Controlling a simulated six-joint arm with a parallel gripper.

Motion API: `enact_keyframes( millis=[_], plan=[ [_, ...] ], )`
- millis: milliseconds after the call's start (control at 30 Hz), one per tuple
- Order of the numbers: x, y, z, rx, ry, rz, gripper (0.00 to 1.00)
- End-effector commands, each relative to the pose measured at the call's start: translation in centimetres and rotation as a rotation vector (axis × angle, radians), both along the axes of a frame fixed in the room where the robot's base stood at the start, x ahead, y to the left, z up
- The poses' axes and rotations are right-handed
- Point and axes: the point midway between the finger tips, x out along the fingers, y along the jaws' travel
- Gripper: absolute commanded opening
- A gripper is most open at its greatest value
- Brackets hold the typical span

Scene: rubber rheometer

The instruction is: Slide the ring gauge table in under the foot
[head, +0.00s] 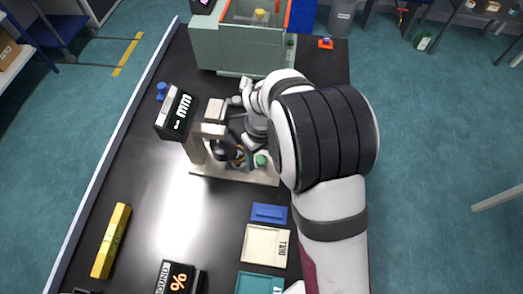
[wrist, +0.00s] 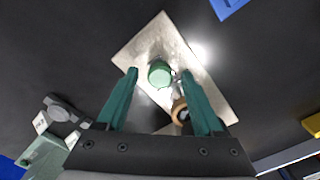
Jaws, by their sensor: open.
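The thickness gauge with its "mm" display (head: 177,112) stands on a pale base plate (head: 215,174), which also shows in the wrist view (wrist: 150,45). A round green knob (head: 261,160) is at the plate's right side; in the wrist view the knob (wrist: 160,73) lies between my fingertips. A copper-brown ring (wrist: 180,110) shows near the right finger, partly hidden by it. The dark foot area (head: 223,149) is under the gauge head; I cannot tell its exact gap to the ring. My gripper (wrist: 160,75) is open, with one teal finger on each side of the knob.
A green machine (head: 240,48) stands at the back. A blue block (head: 269,212), a cream tray (head: 265,246) and a teal tray (head: 258,283) lie in front. The table's left-middle is clear.

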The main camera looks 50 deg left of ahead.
Motion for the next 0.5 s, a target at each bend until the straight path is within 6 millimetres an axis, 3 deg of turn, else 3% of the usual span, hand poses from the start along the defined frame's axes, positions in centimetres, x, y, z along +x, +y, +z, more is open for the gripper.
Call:
enact_keyframes(
  millis=[167, 500],
  plan=[
    [0.1, 0.1, 2.9, 0.005, -0.002, 0.0, 0.69],
    [0.0, 0.1, 12.6, 0.006, -0.002, -0.001, 0.69]
  ],
)
